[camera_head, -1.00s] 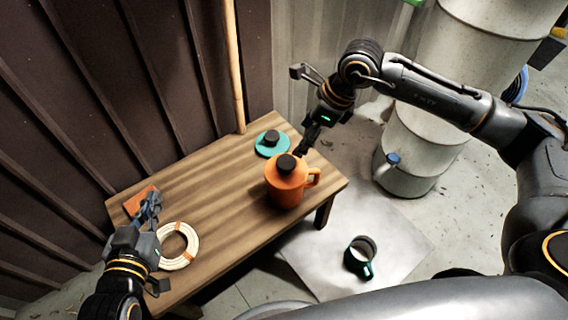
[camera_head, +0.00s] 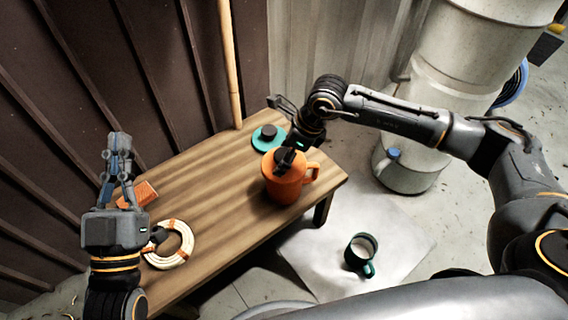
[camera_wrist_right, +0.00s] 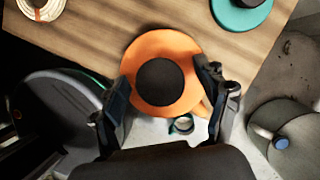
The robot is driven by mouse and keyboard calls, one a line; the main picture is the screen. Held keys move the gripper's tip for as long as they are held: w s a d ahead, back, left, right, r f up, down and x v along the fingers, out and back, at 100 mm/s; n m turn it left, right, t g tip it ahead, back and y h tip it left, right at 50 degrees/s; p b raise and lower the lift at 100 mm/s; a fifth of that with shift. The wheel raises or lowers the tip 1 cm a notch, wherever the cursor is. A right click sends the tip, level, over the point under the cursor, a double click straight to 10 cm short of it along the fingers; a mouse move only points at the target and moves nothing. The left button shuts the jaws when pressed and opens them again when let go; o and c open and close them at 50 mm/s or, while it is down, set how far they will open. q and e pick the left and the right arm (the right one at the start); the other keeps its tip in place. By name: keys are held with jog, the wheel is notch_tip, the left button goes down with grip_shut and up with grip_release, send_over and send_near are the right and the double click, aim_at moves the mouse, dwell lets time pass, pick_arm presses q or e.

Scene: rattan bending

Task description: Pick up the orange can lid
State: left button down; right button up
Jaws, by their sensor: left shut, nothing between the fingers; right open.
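The orange can (camera_head: 284,190) stands upright on the wooden table near its right end, its handle to the right. Its orange lid (camera_head: 270,158) with a black knob is on top. In the right wrist view the orange lid (camera_wrist_right: 146,88) and black knob (camera_wrist_right: 160,82) lie between the spread fingers. My right gripper (camera_head: 287,158) is open, pointing down just over the lid and partly hiding the knob. I cannot tell whether its fingers touch the lid. My left gripper (camera_head: 120,140) is shut and empty, above the table's left end.
A teal lid with black knob (camera_head: 268,137) lies behind the can. A rattan coil (camera_head: 183,255) and an orange block (camera_head: 140,194) are at the table's left. A teal mug (camera_head: 360,254) stands on a floor sheet. A bamboo pole (camera_head: 233,70) leans behind.

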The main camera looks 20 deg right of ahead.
jog(key=shift+w+a+f, duration=0.1)
jog(key=shift+f, duration=0.15)
jog(key=c, duration=1.3)
